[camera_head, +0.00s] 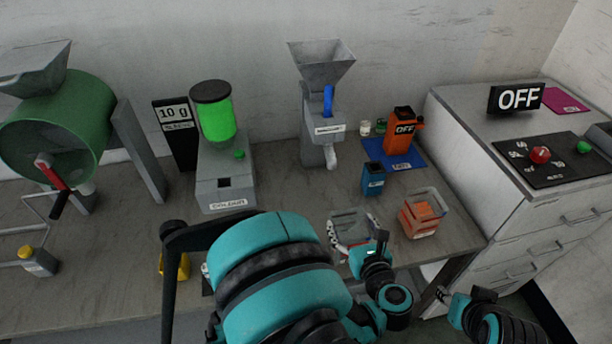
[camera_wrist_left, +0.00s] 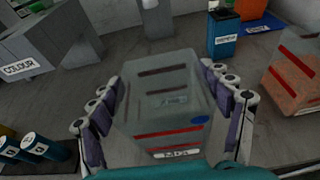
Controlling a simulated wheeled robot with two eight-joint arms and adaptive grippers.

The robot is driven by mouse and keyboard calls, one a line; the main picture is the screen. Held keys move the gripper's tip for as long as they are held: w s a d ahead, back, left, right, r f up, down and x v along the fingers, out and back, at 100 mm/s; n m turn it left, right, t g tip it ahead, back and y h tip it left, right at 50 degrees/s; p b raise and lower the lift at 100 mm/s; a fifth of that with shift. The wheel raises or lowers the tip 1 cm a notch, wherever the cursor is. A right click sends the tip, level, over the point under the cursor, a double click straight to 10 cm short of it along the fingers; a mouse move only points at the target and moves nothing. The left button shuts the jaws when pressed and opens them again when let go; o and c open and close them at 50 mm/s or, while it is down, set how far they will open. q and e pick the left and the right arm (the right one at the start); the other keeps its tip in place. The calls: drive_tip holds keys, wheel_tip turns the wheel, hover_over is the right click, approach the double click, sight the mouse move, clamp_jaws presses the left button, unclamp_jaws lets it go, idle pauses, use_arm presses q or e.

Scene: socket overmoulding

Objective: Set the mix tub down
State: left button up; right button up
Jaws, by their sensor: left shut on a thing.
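The mix tub (camera_wrist_left: 165,88) is a clear, open-topped box with red stripes, a blue dot and a MIX label, and it looks empty. It fills the middle of the left wrist view and also shows in the head view (camera_head: 350,221), over the front part of the bench. My left gripper (camera_wrist_left: 168,108) is shut on it, with a finger along each side. I cannot tell whether its base touches the bench. In the head view my teal left arm hides part of the tub's front. My right gripper (camera_head: 462,298) shows partly at the lower right, its jaws unclear.
A clear tub of orange pellets (camera_head: 422,215) stands right of the mix tub. A small blue container (camera_head: 373,180) stands behind it. The COLOUR doser (camera_head: 226,185) is to the left, the grey hopper machine (camera_head: 322,125) behind. The bench (camera_head: 290,196) between them is clear.

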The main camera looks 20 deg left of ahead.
use_arm(q)
drive_tip(key=r+b+x, duration=0.3)
drive_tip(key=b+x, duration=0.1)
drive_tip(key=x, duration=1.3)
drive_tip(key=shift+w+a+r, duration=0.15)
drive_tip(key=shift+w+a, duration=0.1)
drive_tip(key=shift+w, duration=0.1)
drive_tip(key=o, duration=1.7)
